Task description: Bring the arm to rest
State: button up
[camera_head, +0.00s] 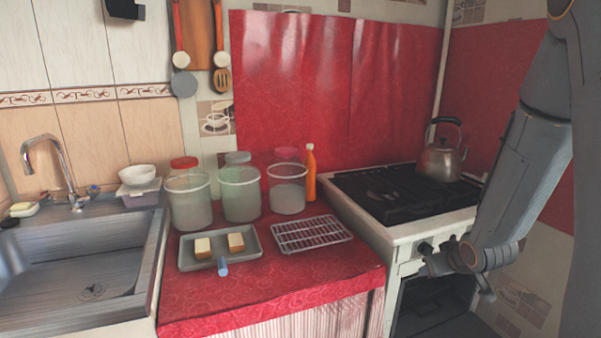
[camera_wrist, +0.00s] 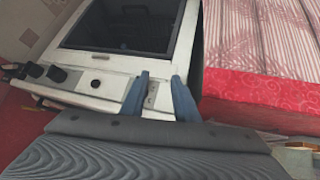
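My gripper (camera_wrist: 160,82) shows in the wrist view with two blue-grey fingers standing apart. Nothing is seen between them. Behind the fingertips lies the white stove front with dark knobs, and the red counter edge is to their right. In the head view my arm hangs down at the right side, in front of the stove, with my gripper (camera_head: 428,267) near the stove's front below the hob.
The red counter (camera_head: 190,315) holds a grey tray (camera_head: 222,252) with two pale-topped blocks, a wire rack (camera_head: 312,234), several clear containers and an orange bottle (camera_head: 310,178). A kettle (camera_head: 440,162) stands on the stove (camera_head: 400,228). The sink (camera_head: 75,265) is at left.

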jog(key=s+a+r+m+g, duration=0.1)
jog(key=s+a+r+g, duration=0.2)
jog(key=s+a, duration=0.5)
jog(key=s+a+r+g+p, duration=0.1)
jog(key=s+a+r+g, duration=0.2)
jog(key=s, duration=1.3)
jog(key=a+g, duration=0.2)
jog(key=a, duration=0.3)
jog(key=shift+s+r+m, duration=0.15)
jog(key=shift+r+m, duration=0.25)
jog(key=shift+o, duration=0.4)
